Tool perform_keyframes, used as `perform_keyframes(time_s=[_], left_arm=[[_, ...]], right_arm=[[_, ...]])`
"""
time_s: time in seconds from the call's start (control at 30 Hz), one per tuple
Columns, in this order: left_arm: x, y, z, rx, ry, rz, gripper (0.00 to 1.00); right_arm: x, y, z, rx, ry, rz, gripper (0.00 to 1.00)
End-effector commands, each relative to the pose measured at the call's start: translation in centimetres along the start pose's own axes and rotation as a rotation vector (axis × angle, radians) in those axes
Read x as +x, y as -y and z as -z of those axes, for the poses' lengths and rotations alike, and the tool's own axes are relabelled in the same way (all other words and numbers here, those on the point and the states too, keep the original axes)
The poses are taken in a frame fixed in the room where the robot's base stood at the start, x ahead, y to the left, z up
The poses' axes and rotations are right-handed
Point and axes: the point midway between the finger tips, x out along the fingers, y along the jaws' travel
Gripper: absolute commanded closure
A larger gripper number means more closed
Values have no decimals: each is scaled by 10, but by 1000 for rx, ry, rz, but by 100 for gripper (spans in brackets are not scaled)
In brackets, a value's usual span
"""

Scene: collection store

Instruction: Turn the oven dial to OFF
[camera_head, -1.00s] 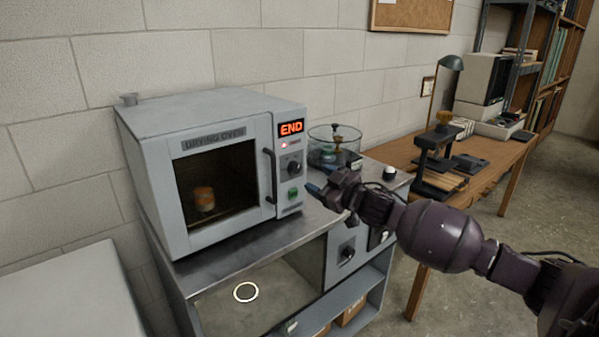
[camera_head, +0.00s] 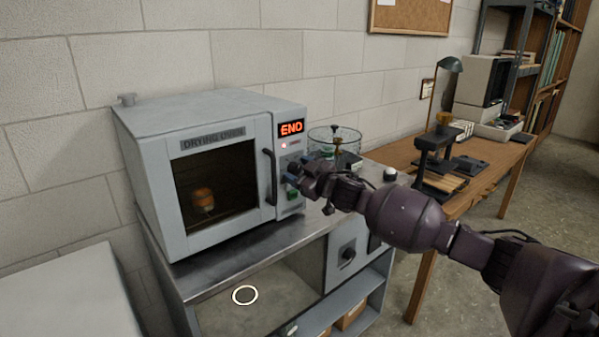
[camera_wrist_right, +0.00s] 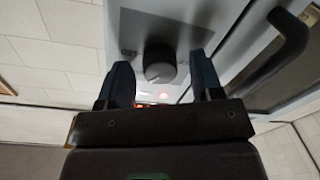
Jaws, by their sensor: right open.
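The grey drying oven (camera_head: 225,90) stands on a metal-topped bench, its door shut and its display (camera_head: 291,128) reading END in red. A small container (camera_head: 203,199) shows behind the door glass. In the right wrist view the dark round dial (camera_wrist_right: 159,66) sits between the two open fingertips of my right gripper (camera_wrist_right: 158,82). I cannot tell whether the fingers touch it. In the head view my right gripper (camera_head: 295,177) is at the oven's control panel and hides most of the dial. A green button (camera_head: 292,194) shows just below the fingers. My left gripper is not in view.
A glass jar (camera_head: 346,140) stands close behind my right gripper, beside the oven. The oven door's vertical handle (camera_head: 270,176) is just left of the dial. A wooden table (camera_head: 400,150) with a lamp and equipment is to the right.

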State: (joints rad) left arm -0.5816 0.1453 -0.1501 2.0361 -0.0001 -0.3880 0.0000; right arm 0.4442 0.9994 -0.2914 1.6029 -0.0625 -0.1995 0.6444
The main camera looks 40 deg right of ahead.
Motion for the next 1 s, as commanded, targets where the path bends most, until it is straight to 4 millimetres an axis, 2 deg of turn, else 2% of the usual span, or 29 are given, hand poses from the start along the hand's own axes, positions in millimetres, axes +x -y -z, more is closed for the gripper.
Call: perform_keyframes(time_s=[0.07,0.1,0.4,0.77,1.0], left_arm=[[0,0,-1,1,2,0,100],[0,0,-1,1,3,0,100],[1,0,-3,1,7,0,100],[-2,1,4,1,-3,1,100],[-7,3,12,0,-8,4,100]], right_arm=[[0,0,0,0,0,0,40],[0,0,0,0,0,0,43],[0,0,0,0,0,0,89],[-1,0,2,-56,2,2,89],[-1,-1,4,-215,8,5,89]])
